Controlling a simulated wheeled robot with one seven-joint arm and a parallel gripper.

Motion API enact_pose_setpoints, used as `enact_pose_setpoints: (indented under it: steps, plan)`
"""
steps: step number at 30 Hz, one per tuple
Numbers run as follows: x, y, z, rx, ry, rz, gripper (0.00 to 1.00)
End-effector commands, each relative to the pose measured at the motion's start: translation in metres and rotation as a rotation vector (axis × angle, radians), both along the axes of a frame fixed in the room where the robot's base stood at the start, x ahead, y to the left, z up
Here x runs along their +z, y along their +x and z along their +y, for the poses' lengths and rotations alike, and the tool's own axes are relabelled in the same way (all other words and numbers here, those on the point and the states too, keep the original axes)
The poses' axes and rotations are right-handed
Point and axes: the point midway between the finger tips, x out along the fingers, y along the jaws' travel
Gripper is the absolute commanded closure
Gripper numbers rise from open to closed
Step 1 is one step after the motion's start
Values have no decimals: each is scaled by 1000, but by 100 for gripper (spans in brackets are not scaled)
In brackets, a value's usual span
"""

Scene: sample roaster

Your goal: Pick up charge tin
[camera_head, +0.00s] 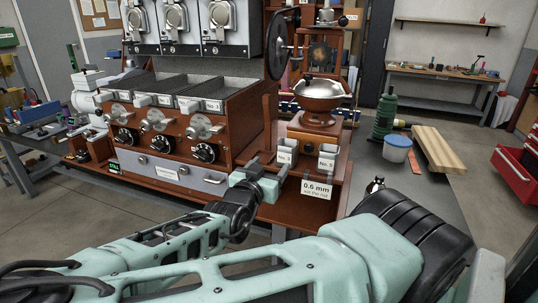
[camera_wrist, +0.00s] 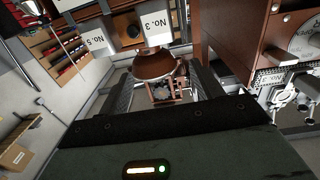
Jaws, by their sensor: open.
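Two small pale tins with number labels stand on the front of the wooden grinder base. The left tin (camera_head: 287,150) reads No. 5 and the right tin (camera_head: 327,157) seems to read No. 3. In the wrist view the No. 5 label (camera_wrist: 95,45) and No. 3 label (camera_wrist: 154,27) show tilted, beyond my fingertips. I cannot tell which one is the charge tin. My gripper (camera_head: 267,169) is open, in front of and below the left tin, apart from both. In the wrist view my gripper (camera_wrist: 164,80) has nothing held between its fingers.
A copper bowl (camera_head: 319,92) sits on the grinder behind the tins. The brown roaster (camera_head: 180,130) with knobs and drawers stands to the left. A 0.6 mm sign (camera_head: 316,189) hangs at the base's front.

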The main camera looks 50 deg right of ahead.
Motion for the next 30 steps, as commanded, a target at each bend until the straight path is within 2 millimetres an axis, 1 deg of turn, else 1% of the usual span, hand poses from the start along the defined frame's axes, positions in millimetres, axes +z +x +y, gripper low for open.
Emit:
enact_pose_setpoints:
  steps: [5,21,24,30]
  plan:
    - [3,5,-16,-4,-8,-4,35]
    - [2,36,-99,-5,-1,0,35]
    - [1,40,-108,-3,-2,0,35]
    - [0,44,-119,-2,-3,1,35]
